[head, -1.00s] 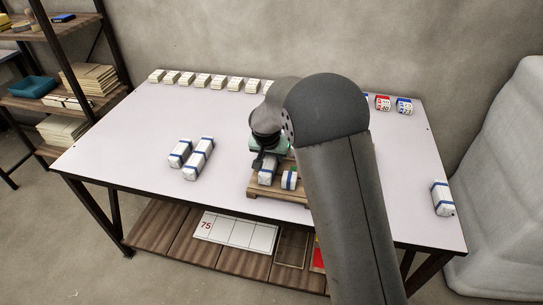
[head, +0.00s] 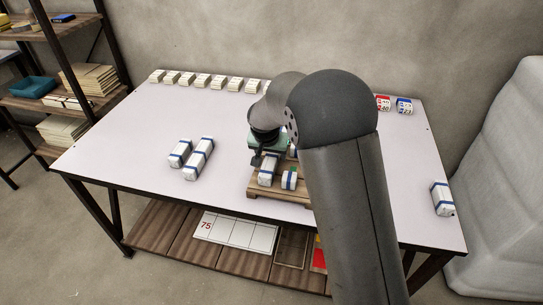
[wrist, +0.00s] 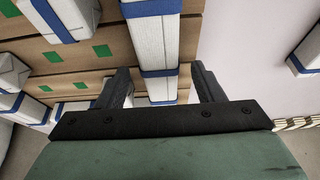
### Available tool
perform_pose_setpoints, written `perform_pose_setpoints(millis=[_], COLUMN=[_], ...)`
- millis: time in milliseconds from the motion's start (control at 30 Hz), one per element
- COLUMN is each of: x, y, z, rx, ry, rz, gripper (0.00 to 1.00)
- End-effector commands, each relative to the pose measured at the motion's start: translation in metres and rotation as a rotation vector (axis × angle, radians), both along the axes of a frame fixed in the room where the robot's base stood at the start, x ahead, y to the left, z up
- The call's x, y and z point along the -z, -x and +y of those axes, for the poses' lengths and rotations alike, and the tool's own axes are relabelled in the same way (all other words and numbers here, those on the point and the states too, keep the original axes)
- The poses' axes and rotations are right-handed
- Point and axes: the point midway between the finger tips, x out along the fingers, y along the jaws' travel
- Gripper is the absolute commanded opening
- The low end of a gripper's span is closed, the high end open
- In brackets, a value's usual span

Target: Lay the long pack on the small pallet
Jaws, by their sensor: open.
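The small wooden pallet (head: 262,191) stands near the front middle of the table, with white, blue-banded packs on it. In the head view my gripper (head: 258,157) is over the pallet's left back part, and my arm hides the pallet's right side. Another long pack (head: 198,158) lies left of the pallet beside a shorter pack (head: 180,153).
One more banded pack (head: 441,198) stands near the table's right edge. A row of cream stacks (head: 202,81) lines the back edge, with red and blue labelled blocks (head: 404,106) at back right. The table's left part is mostly clear.

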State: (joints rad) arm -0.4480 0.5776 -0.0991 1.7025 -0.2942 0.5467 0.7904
Motion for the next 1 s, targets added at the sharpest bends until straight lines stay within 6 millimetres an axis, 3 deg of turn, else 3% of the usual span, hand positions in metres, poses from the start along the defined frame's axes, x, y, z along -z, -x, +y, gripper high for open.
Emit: perform_pose_setpoints(millis=[200, 400, 767, 867, 967, 1000], x=[-0.047, -0.078, -0.092, -0.097, -0.105, -0.106], y=[0.018, 0.031, 0.039, 0.057, 0.101, 0.126], z=[0.004, 0.006, 0.003, -0.022, -0.07, -0.091], rx=[-0.002, -0.002, 0.001, 0.001, -0.012, -0.023], ry=[-0.002, -0.001, 0.001, 0.007, 0.017, 0.018], rz=[-0.004, -0.002, 0.004, 0.034, 0.1, 0.134], gripper=[0.61, 0.61, 0.61, 0.61, 0.61, 0.61])
